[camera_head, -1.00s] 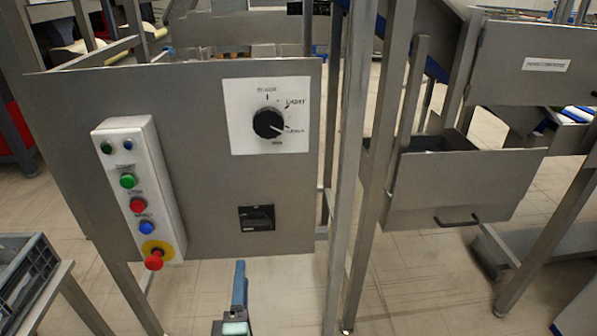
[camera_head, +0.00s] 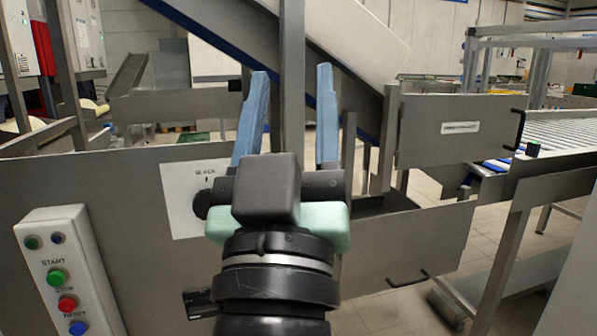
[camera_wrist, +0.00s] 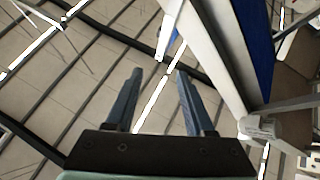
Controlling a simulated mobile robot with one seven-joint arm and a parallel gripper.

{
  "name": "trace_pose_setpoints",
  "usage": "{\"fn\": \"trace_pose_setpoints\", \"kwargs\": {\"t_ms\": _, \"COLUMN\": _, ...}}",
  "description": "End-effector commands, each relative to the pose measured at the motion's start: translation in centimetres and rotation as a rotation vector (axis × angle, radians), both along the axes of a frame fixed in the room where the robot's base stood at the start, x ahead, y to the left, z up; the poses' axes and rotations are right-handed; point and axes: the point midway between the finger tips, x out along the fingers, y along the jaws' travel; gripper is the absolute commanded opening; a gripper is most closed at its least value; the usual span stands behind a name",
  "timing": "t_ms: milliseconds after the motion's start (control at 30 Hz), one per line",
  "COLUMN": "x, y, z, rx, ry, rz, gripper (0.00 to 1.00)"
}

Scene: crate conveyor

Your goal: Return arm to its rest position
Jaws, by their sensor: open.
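My gripper (camera_head: 292,100) is in the middle of the head view, raised in front of the control panel with its two blue fingers pointing up. The fingers are apart with nothing between them. In the wrist view my gripper (camera_wrist: 160,75) is also open and empty, facing the ceiling beams. The grey control panel (camera_head: 130,185) stands behind my gripper.
A white button box (camera_head: 62,270) with green, red and blue buttons is at the lower left. A sloped chute (camera_head: 345,40) and metal bins (camera_head: 450,128) stand behind and to the right. A roller conveyor (camera_head: 560,128) is at the far right.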

Motion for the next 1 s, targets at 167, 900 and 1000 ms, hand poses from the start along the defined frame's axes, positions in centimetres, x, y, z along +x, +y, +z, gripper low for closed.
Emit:
{"fn": "trace_pose_setpoints", "kwargs": {"t_ms": 167, "x": -6.5, "y": -0.7, "z": 8.1, "rx": 0.115, "ry": -0.145, "rz": 0.167, "gripper": 0.54}}
{"fn": "trace_pose_setpoints", "kwargs": {"t_ms": 900, "x": -6.1, "y": -0.6, "z": 30.3, "rx": 0.11, "ry": -0.136, "rz": 0.161, "gripper": 0.54}}
{"fn": "trace_pose_setpoints", "kwargs": {"t_ms": 1000, "x": -6.1, "y": -0.6, "z": 33.0, "rx": 0.109, "ry": -0.136, "rz": 0.161, "gripper": 0.54}}
